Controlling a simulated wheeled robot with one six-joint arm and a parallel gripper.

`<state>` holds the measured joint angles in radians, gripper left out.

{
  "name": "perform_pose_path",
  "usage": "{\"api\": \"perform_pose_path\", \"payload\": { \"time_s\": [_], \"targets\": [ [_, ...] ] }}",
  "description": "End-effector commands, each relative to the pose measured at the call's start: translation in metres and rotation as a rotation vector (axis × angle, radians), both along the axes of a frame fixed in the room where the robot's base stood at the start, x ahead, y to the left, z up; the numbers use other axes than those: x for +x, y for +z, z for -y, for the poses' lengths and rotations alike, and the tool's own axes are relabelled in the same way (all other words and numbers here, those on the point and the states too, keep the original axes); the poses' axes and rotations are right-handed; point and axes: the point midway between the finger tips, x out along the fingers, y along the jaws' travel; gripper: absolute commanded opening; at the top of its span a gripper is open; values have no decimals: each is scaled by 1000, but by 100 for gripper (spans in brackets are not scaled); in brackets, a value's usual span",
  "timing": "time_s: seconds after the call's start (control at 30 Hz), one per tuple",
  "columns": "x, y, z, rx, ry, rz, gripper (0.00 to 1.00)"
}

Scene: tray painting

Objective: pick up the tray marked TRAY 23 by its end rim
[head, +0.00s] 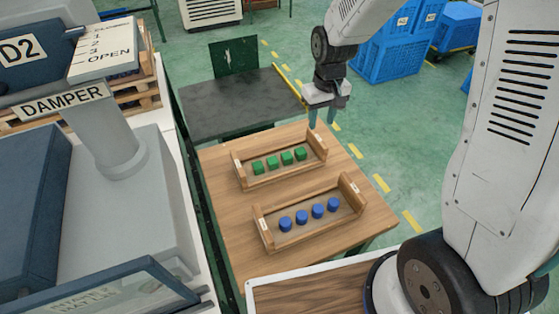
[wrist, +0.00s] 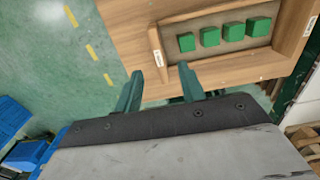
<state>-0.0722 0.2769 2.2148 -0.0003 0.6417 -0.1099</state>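Two wooden trays lie on a wooden table. One tray (head: 285,175) holds several green cubes (head: 287,158). The nearer tray (head: 320,230) holds several blue cylinders (head: 302,217). Both carry small white end labels, too small to read, so I cannot tell which is TRAY 23. My gripper (head: 322,118) is open and empty, fingers down, above the right end of the green-cube tray. In the wrist view, its fingertips (wrist: 160,71) are spread to either side of the lower end of that tray's end wall (wrist: 157,48). I see no contact; the height gap is unclear.
The wooden table (head: 225,220) has bare margins around the trays. A dark table (head: 235,103) stands behind it. Grey machinery with a DAMPER sign (head: 65,101) is at left. Blue crates (head: 390,62) stand at the back right. Green floor is open at right.

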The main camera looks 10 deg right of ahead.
Motion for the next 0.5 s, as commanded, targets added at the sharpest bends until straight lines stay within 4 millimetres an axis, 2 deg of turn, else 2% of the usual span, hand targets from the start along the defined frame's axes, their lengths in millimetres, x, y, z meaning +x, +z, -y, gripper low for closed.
{"api": "perform_pose_path", "payload": {
  "time_s": [0.03, 0.1, 0.5],
  "targets": [
    [5, -11, -1, 0, 5, -6, 40],
    [9, -21, -2, -1, 9, -8, 40],
    [13, -63, -2, -1, 13, -10, 40]
  ]
}}
